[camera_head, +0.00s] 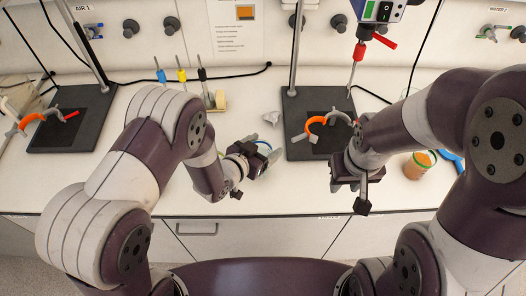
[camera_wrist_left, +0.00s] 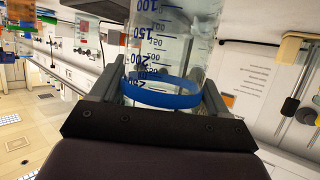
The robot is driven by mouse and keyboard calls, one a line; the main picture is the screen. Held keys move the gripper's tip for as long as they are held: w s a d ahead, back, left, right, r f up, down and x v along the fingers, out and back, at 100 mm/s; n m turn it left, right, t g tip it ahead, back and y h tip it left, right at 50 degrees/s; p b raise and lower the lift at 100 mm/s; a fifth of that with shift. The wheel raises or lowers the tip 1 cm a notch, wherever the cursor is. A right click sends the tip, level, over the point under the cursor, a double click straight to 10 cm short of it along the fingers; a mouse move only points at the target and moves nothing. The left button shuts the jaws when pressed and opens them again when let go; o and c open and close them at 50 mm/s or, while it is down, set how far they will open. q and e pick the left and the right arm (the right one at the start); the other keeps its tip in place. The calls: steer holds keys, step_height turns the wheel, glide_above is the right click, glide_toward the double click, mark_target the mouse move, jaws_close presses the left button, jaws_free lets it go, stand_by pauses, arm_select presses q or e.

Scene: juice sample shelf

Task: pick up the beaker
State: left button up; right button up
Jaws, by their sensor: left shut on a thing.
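A clear glass beaker (camera_wrist_left: 165,55) with blue volume marks and a blue band is between the two fingers of my left gripper (camera_wrist_left: 162,98) in the left wrist view. The fingers are shut on it at the band. In the head view, my left gripper (camera_head: 262,163) is over the front part of the white bench, with only a little of the beaker (camera_head: 264,146) showing. My right gripper (camera_head: 362,190) is further right, near the bench's front edge. Its finger opening cannot be made out, and no object shows in it.
A container of orange liquid (camera_head: 415,168) stands behind my right arm, with a blue item (camera_head: 452,160) beside it. Stands with black bases (camera_head: 70,138) and orange clamps (camera_head: 316,122) stand left and centre.

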arm_select(q)
steer(key=s+d+r+b, duration=0.2)
steer(key=s+d+r, duration=0.5)
steer(key=s+r, duration=0.1)
steer(key=shift+s+d, duration=0.25)
steer(key=shift+s, duration=0.2)
stand_by(0.6)
